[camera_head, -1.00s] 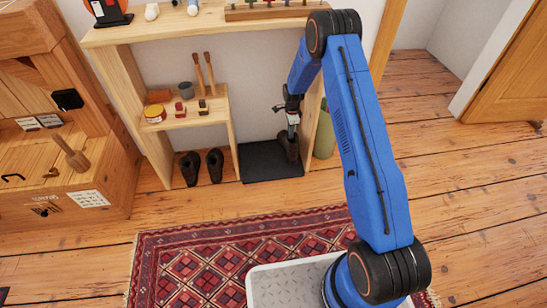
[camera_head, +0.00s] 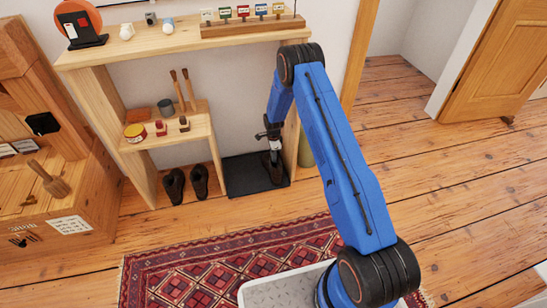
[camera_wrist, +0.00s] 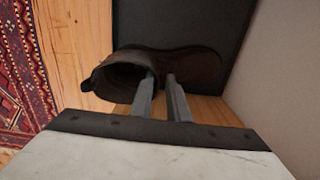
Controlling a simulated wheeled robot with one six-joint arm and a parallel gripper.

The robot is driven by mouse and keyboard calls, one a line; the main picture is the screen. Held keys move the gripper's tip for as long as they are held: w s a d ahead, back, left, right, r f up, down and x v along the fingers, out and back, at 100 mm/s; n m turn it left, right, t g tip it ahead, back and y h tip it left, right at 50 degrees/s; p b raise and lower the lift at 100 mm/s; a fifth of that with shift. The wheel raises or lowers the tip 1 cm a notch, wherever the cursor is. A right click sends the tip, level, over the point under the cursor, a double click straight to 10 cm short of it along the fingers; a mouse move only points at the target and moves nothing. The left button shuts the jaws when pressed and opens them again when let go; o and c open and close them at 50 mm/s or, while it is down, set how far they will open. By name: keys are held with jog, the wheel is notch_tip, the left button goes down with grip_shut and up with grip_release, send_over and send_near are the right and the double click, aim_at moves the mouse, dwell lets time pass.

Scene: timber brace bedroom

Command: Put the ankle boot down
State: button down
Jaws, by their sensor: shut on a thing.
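The brown ankle boot (camera_wrist: 195,68) is in the grip of my gripper, its open top to the left in the wrist view. My gripper (camera_wrist: 160,80) is shut on the rim of the boot's shaft, one finger at the opening and one outside. In the head view my gripper (camera_head: 271,138) points down and the boot (camera_head: 276,168) hangs below it, partly hidden. The boot is over the right part of a dark mat (camera_head: 243,181). I cannot tell whether its sole touches the mat.
A pair of dark shoes (camera_head: 199,182) stands left of the mat. A wooden shelf unit (camera_head: 150,185) surrounds this spot, with a small shelf holding tins and brushes (camera_head: 183,90). A green cylinder (camera_head: 305,150) stands at the right. A patterned rug (camera_head: 190,268) lies in front.

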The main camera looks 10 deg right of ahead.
jog(key=c, duration=1.7)
grip_release()
jog(key=shift+r, duration=0.1)
notch_tip(320, 180, up, 12)
jog(key=shift+f, duration=0.1)
